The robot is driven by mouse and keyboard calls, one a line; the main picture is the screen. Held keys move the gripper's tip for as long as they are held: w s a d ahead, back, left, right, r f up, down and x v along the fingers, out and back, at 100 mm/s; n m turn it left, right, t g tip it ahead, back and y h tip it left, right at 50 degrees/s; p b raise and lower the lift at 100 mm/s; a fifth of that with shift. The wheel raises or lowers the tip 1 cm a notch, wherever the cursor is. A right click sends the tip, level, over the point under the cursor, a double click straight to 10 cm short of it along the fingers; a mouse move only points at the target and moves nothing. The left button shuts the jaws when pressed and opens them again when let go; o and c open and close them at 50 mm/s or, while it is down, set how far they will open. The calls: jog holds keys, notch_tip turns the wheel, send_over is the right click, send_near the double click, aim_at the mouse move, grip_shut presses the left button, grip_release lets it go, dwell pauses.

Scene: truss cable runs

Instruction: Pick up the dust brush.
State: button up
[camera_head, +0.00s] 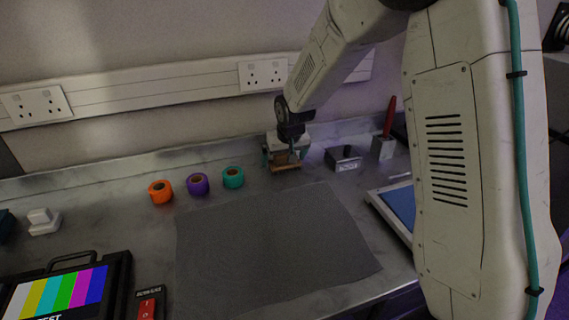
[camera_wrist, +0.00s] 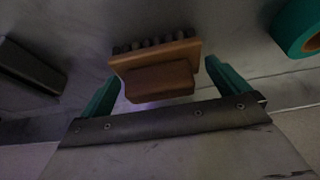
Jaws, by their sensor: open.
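The dust brush (camera_wrist: 158,72) has a brown wooden body with a row of dark bristle tufts along one edge. In the wrist view it lies between the two teal fingers of my gripper (camera_wrist: 165,88), which are open with a visible gap on each side of the brush. In the head view my gripper (camera_head: 283,160) is down at the back of the bench, and the brush (camera_head: 286,168) shows just below it, partly hidden. I cannot tell from the frames how deep the fingers reach around it.
Teal (camera_head: 233,177), purple (camera_head: 198,184) and orange (camera_head: 160,191) tape rolls stand left of my gripper. A dark metal block (camera_head: 343,158) and a holder (camera_head: 383,148) with a red-handled tool (camera_head: 390,115) stand right. A grey mat (camera_head: 270,245) lies clear in front. The wall is close behind.

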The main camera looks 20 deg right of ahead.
jog(key=shift+w+f, duration=0.15)
jog(key=shift+f, duration=0.15)
jog(key=c, duration=0.9)
jog(key=shift+r, duration=0.15)
jog(key=shift+r, duration=0.25)
notch_tip(320, 180, up, 3)
jog(key=shift+r, duration=0.1)
jog(key=s, duration=1)
jog(key=s+r, duration=0.1)
jog(key=s, duration=0.5)
jog(key=o, duration=0.5)
jog(key=c, duration=0.3)
